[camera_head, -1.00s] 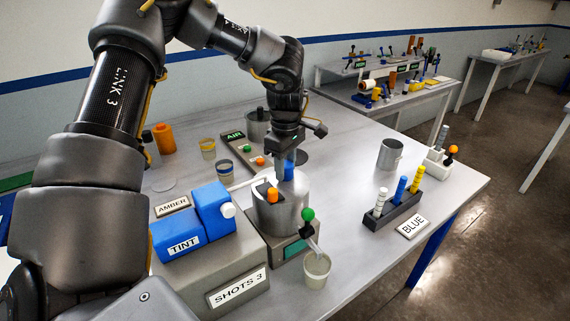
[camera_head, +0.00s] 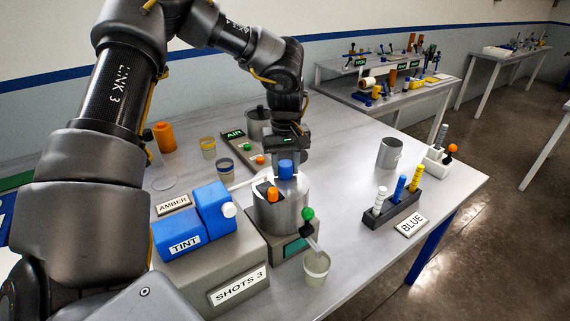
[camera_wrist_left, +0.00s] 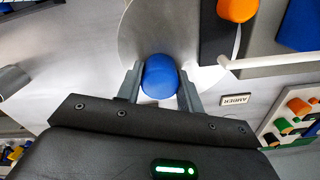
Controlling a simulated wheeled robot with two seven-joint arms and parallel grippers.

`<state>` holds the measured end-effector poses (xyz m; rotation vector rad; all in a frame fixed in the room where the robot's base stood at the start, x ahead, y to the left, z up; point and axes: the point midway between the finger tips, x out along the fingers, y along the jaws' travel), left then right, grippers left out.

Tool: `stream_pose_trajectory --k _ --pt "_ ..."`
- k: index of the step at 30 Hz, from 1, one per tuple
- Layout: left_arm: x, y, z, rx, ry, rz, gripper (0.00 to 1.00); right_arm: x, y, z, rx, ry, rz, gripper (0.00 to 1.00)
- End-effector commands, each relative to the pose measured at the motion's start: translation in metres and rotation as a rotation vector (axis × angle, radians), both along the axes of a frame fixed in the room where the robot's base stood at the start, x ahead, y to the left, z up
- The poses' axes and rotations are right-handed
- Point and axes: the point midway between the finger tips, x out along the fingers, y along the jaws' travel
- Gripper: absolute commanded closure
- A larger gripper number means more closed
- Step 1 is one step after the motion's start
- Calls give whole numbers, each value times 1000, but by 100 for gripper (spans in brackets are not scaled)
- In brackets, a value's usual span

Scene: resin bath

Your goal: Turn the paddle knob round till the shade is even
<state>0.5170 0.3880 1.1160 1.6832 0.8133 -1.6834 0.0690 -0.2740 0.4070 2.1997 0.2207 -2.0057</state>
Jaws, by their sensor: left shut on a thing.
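A metal pot (camera_head: 283,212) stands on the table with a round blue knob (camera_head: 286,168) on top of its lid. My left gripper (camera_head: 287,161) comes down from above and is shut on the blue knob. In the left wrist view the blue knob (camera_wrist_left: 160,78) sits between the two grey fingers, over the round lid (camera_wrist_left: 150,25). The liquid inside the pot is hidden, so its shade cannot be seen. My right gripper is not in view.
An orange knob (camera_head: 272,193) sits close beside the gripper. The blue TINT box (camera_head: 180,231) stands left, and a green-ball lever (camera_head: 307,214) and cup (camera_head: 316,265) stand in front. A rack of coloured sticks (camera_head: 392,212) and a metal mug (camera_head: 390,153) stand right.

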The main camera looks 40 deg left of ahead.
Motion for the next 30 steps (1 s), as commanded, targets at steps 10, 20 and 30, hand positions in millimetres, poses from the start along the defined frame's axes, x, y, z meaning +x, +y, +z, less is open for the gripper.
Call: stream_pose_trajectory --k 10,20,30 --pt "1 0 2 0 -5 -57 86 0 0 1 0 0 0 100" --pt "1 0 2 0 -5 -58 86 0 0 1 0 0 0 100" --pt "0 0 1 0 -1 -58 41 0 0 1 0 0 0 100"
